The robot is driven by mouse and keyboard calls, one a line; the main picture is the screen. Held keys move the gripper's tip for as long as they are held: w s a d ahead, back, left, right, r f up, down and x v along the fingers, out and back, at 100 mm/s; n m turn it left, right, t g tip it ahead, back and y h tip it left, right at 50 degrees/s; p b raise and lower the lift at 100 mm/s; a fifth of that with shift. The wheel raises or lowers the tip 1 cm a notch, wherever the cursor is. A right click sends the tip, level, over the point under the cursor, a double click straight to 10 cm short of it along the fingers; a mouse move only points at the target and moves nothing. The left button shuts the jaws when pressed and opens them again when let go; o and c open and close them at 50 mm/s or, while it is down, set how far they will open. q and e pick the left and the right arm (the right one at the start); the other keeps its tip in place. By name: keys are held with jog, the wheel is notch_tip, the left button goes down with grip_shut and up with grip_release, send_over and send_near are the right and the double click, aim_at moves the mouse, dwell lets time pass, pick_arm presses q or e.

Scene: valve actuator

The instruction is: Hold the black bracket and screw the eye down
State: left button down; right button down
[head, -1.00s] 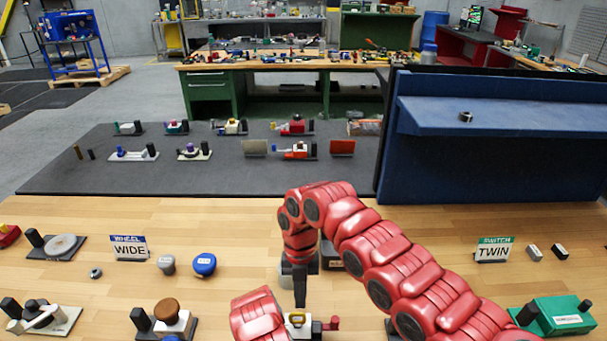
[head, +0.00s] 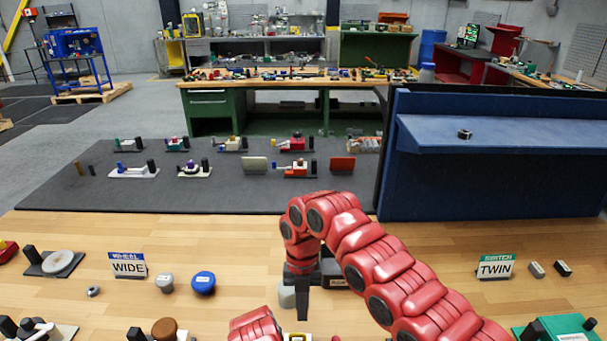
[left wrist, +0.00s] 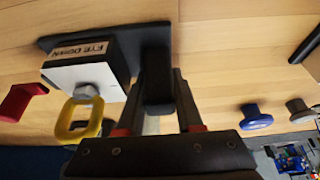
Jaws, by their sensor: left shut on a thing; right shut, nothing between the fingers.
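In the left wrist view a white block (left wrist: 78,75) labelled EYE DOWN sits on a dark base, with a yellow eye (left wrist: 72,125) on a grey stem. My left gripper (left wrist: 158,88) is shut on the upright black bracket (left wrist: 156,60) beside the block. My right gripper (head: 303,312) points down, shut and empty, and appears just above the eye. The left gripper is out of the head view.
A WIDE sign (head: 128,266), a grey knob (head: 165,283) and a blue knob (head: 203,283) stand to the left. A TWIN sign (head: 495,267) and a green fixture (head: 558,328) are at the right. A blue shelf unit (head: 485,170) rises behind the wooden table.

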pick_arm(q)
jog(key=shift+f, duration=0.1)
pick_arm(e)
jog(key=v, duration=0.2)
jog(key=s+v, duration=0.1)
jog(key=v, duration=0.1)
jog(key=shift+a, duration=0.1)
send_over(297, 340)
jog(key=w+a, duration=0.1)
jog(key=w, duration=0.2)
jog(key=shift+a+f, duration=0.2)
jog(key=shift+f, duration=2.75)
jog(key=shift+s+d, duration=0.25)
jog(key=shift+s, duration=0.3)
jog(key=shift+w+d, duration=0.1)
jog(key=shift+d, duration=0.2)
jog(key=shift+d, duration=0.6)
